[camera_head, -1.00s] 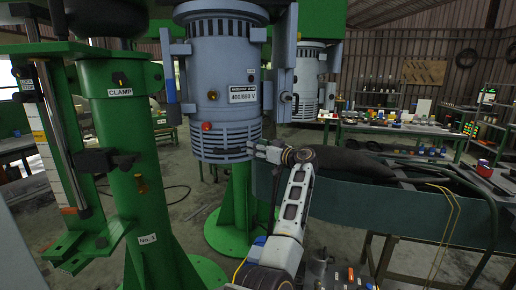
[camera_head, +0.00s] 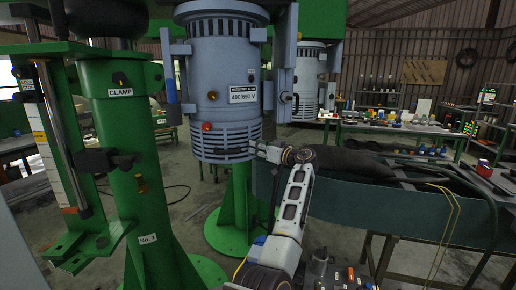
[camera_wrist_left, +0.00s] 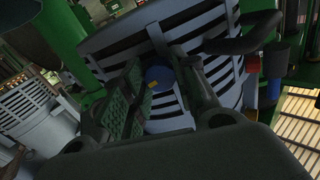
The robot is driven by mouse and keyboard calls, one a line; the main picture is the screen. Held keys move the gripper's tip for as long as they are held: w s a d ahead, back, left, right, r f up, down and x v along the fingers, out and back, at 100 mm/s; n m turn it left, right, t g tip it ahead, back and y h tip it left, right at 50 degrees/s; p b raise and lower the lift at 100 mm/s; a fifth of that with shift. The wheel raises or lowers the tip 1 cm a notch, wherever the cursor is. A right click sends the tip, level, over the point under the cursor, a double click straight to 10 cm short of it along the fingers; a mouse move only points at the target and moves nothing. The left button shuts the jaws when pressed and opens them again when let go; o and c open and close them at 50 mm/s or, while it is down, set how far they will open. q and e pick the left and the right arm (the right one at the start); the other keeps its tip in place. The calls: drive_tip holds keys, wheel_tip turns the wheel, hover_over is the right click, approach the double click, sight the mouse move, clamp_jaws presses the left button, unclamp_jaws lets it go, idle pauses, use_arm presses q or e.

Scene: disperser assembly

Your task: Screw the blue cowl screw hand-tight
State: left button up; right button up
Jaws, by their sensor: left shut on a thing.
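The blue cowl screw (camera_wrist_left: 158,76) shows in the left wrist view as a round blue head with a small yellow mark. It sits against the slatted cowl (camera_head: 226,141) of the grey-blue motor (camera_head: 222,65). My left gripper (camera_head: 253,148) is at the lower right side of the cowl. In the left wrist view its two fingers (camera_wrist_left: 160,88) stand on either side of the screw, shut on it. The screw is hidden by the gripper in the head view, and its thread is not visible. My right gripper is not in view.
A green stand with a CLAMP label (camera_head: 121,92) is at the left. A dark green bench (camera_head: 375,205) with a black bag and cables lies right of my arm. A second motor (camera_head: 307,85) and a table with small parts (camera_head: 400,128) are behind.

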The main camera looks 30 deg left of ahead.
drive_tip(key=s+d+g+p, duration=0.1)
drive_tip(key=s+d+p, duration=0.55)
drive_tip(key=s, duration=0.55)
use_arm(q)
drive_tip(key=m+p, duration=1)
drive_tip(key=m, duration=1.1)
drive_tip(key=shift+m, duration=0.3)
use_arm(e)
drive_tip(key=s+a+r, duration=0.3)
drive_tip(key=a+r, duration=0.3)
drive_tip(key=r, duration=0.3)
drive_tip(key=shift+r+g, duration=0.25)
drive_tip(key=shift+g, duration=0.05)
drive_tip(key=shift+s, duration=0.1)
